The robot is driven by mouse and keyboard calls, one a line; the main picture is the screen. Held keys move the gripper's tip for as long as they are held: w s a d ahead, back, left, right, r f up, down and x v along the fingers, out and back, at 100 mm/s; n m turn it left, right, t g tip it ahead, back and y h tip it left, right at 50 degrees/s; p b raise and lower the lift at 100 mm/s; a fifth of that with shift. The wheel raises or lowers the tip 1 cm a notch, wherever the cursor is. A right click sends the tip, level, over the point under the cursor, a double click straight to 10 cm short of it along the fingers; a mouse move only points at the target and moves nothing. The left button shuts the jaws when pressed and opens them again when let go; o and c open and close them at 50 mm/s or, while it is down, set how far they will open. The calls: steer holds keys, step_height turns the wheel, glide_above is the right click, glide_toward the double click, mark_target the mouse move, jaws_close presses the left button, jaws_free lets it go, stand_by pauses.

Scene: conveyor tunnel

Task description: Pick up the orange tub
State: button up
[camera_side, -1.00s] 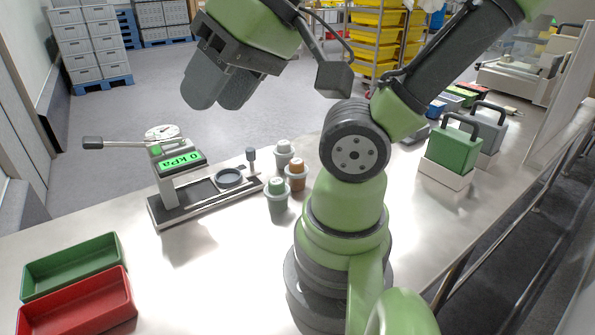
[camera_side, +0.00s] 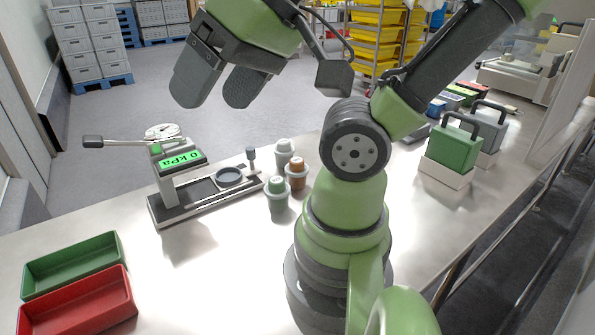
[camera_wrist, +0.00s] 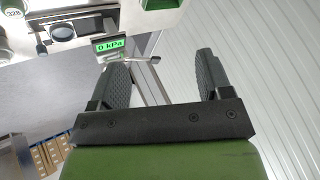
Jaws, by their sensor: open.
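The orange tub (camera_side: 297,175) stands upright on the bench with an orange-brown top and a pale rim. It is between a grey-white tub (camera_side: 284,153) behind it and a green-topped tub (camera_side: 278,195) in front. My gripper (camera_side: 213,102) is open and empty, high above the bench and to the left of the tubs, well apart from them. In the wrist view my open gripper (camera_wrist: 161,60) has nothing between its fingers. I cannot make out the orange tub there.
A press with a "0 kPa" display (camera_side: 183,160) and long lever stands left of the tubs. A green tray (camera_side: 72,265) and a red tray (camera_side: 80,305) lie front left. A green handled box (camera_side: 452,150) stands at right. The bench's middle front is clear.

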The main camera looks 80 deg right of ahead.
steer(key=shift+o, duration=1.4)
